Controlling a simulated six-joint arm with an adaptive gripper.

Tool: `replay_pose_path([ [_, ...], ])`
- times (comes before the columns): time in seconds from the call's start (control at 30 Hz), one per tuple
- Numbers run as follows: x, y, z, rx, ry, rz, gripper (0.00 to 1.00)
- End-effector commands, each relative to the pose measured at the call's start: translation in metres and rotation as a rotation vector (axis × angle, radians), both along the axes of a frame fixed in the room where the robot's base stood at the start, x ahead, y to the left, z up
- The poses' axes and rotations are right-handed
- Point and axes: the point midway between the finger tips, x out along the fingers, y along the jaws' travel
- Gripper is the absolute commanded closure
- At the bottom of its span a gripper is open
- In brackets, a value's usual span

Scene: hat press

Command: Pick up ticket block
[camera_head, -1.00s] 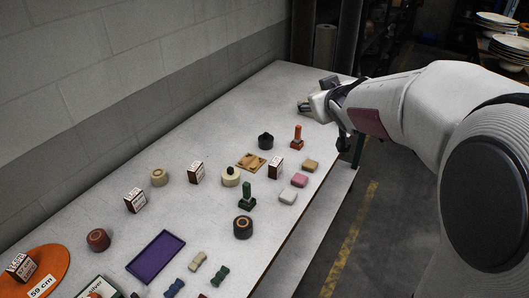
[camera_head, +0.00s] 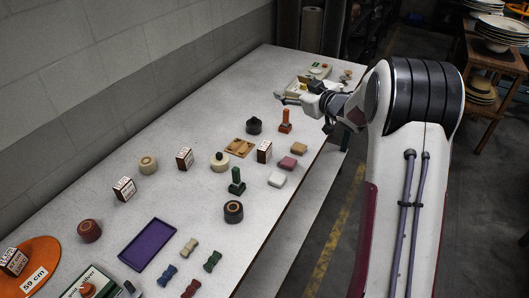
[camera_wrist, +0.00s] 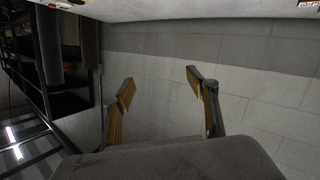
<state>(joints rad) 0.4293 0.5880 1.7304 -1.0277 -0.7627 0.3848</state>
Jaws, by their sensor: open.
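Several small brown-and-white blocks with dark print stand upright on the white table: one on the right (camera_head: 264,151), one near the middle (camera_head: 185,158), one further left (camera_head: 124,189) and one on the orange disc (camera_head: 15,261). I cannot tell which of them is the ticket block, as the print is too small to read. My gripper (camera_head: 283,98) is over the far part of the table, beyond the blocks and apart from them. In the wrist view my gripper (camera_wrist: 160,84) is open and empty, with its fingers against the grey wall; no block shows between them.
A purple tray (camera_head: 151,244), a wooden holder (camera_head: 240,147), an orange stamp (camera_head: 285,121), a green stamp (camera_head: 237,182) and a dark round spool (camera_head: 233,211) crowd the table. A pale tray (camera_head: 319,71) lies at the far end. Bare table runs along the wall.

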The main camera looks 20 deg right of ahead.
Motion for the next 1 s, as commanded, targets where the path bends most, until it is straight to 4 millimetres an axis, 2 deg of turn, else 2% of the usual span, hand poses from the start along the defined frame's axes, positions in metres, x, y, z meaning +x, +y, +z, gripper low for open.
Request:
replay_pose_path([
  [0.03,0.003,-0.002,-0.012,0.01,-0.002,0.024,0.42],
  [0.2,0.006,0.0,-0.042,0.049,-0.018,0.113,0.42],
  [0.47,-0.001,0.003,-0.092,0.127,-0.031,0.255,0.42],
  [0.67,-0.017,0.007,-0.13,0.202,-0.036,0.365,0.42],
  [0.8,-0.033,0.009,-0.157,0.264,-0.035,0.442,0.42],
  [1.0,-0.058,0.012,-0.187,0.345,-0.036,0.537,0.42],
])
